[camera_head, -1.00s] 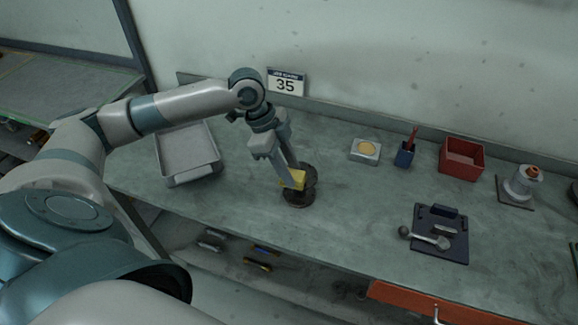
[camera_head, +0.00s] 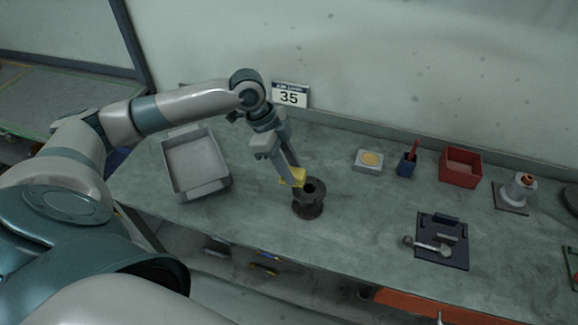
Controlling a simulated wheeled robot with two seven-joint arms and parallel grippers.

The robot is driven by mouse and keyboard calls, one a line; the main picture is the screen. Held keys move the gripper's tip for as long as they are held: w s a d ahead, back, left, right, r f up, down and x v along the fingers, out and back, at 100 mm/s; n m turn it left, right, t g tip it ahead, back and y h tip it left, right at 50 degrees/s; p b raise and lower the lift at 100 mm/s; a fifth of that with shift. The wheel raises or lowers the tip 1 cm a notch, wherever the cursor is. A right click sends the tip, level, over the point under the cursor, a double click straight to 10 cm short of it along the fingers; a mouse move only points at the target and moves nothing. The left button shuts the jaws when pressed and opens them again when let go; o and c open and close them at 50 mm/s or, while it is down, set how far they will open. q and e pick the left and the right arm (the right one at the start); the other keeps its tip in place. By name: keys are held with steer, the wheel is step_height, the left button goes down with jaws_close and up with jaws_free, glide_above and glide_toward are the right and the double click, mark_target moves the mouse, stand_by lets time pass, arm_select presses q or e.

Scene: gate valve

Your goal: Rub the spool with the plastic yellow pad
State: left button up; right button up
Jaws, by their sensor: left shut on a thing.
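The dark spool (camera_head: 309,203) stands upright on the bench, with its round flanged top and open bore showing. My left gripper (camera_head: 290,177) reaches down from the upper left and is shut on the yellow pad (camera_head: 293,178). The pad is at the upper left side of the spool, by its top flange. I cannot tell whether the pad touches the spool. The fingers hide part of the pad. My right gripper is not in view.
A grey tray (camera_head: 196,168) lies left of the spool. A small box with a yellow disc (camera_head: 369,160), a blue cup (camera_head: 407,165), a red bin (camera_head: 460,167) and a dark tool mat (camera_head: 456,254) lie to the right. The bench front edge is close below the spool.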

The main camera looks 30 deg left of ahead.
arm_select(q)
steer(key=shift+a+r+p, duration=0.1)
steer(key=shift+r+p, duration=0.45)
steer(key=shift+r, duration=0.3)
steer(key=shift+r+p, duration=0.4)
steer(key=shift+r, duration=0.4)
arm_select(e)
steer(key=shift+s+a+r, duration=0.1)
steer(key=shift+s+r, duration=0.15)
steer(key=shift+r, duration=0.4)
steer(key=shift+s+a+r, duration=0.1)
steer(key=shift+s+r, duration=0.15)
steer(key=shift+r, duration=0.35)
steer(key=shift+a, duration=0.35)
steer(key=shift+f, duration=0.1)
